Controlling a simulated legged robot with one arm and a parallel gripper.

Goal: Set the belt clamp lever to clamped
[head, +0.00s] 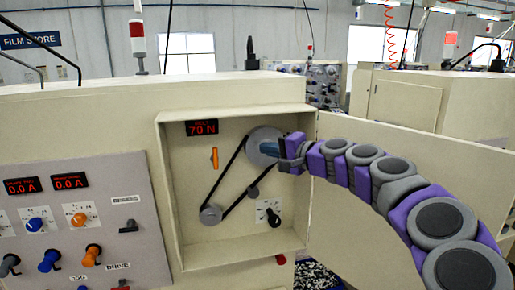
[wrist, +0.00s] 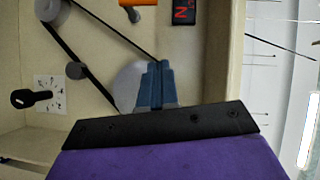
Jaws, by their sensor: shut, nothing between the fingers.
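Inside the open cabinet, a black lever knob (head: 269,213) sits on a white marked plate; it also shows at the left of the wrist view (wrist: 30,98). An orange handle (head: 214,158) stands upright on the back panel, with part of it at the top of the wrist view (wrist: 138,2). No readable label tells which one is the belt clamp lever. My gripper (head: 268,149) is shut and empty, in front of the large upper pulley (head: 260,135) and partly hiding it. Its blue fingers show in the wrist view (wrist: 154,82), apart from both controls.
A black belt (head: 226,172) runs from the upper pulley to a lower pulley (head: 210,214), past a small idler (head: 253,191). A red display (head: 202,128) reads 70 N. The cabinet walls surround this space; its open door (head: 400,165) stands right, behind my arm.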

